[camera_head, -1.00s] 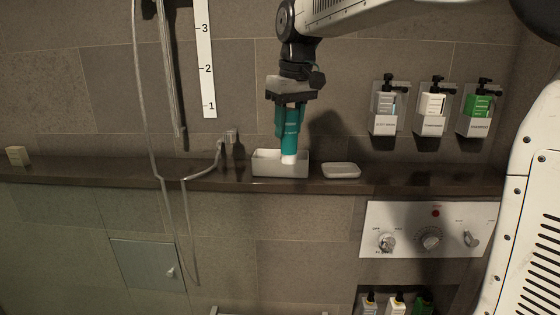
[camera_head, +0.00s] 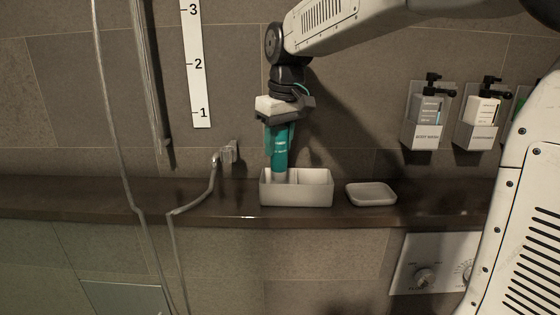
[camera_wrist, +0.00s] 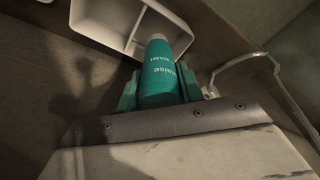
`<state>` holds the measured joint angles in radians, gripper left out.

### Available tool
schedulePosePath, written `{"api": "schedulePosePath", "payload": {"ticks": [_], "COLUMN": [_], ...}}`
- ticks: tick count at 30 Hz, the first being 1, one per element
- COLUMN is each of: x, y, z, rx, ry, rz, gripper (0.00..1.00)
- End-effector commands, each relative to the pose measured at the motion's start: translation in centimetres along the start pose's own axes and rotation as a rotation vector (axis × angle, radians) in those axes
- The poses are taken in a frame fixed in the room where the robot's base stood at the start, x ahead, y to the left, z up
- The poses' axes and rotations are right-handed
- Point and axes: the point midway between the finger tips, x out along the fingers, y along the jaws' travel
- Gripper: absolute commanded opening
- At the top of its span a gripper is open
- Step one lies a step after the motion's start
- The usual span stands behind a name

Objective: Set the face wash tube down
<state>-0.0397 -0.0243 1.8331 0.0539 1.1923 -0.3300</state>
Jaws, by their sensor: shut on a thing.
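The face wash tube (camera_head: 280,150) is teal with a pale cap, upright with the cap down. My gripper (camera_head: 279,138) is shut on it from above. The tube's lower end is inside the left compartment of a white divided tray (camera_head: 310,196) on the ledge, its cap partly hidden by the front wall. I cannot tell whether it touches the tray floor. In the wrist view, the tube (camera_wrist: 158,80) sits between my gripper's teal fingers (camera_wrist: 158,88), its cap reaching into a compartment of the tray (camera_wrist: 95,22) beside the divider.
A white soap dish (camera_head: 371,194) sits right of the tray on the dark ledge (camera_head: 225,208). A shower hose (camera_head: 196,200) hangs to the left. Wall dispensers (camera_head: 427,122) are at the right, above a control panel (camera_head: 425,275). The ledge's left part is clear.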

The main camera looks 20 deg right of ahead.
Motion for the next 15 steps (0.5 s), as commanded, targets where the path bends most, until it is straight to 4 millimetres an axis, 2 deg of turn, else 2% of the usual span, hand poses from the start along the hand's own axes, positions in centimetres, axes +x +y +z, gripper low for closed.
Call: {"api": "schedulePosePath", "payload": {"ticks": [5,12,15], "x": [1.3,4.4,4.5], "y": [-0.1,-0.2,-0.2], "z": [0.2,0.6,0.5], "rx": [-0.002,-0.003,-0.004], "ry": [0.0,0.0,0.001], "rz": [0.0,-0.001,0.0], "gripper": [0.12,0.12,0.12]}}
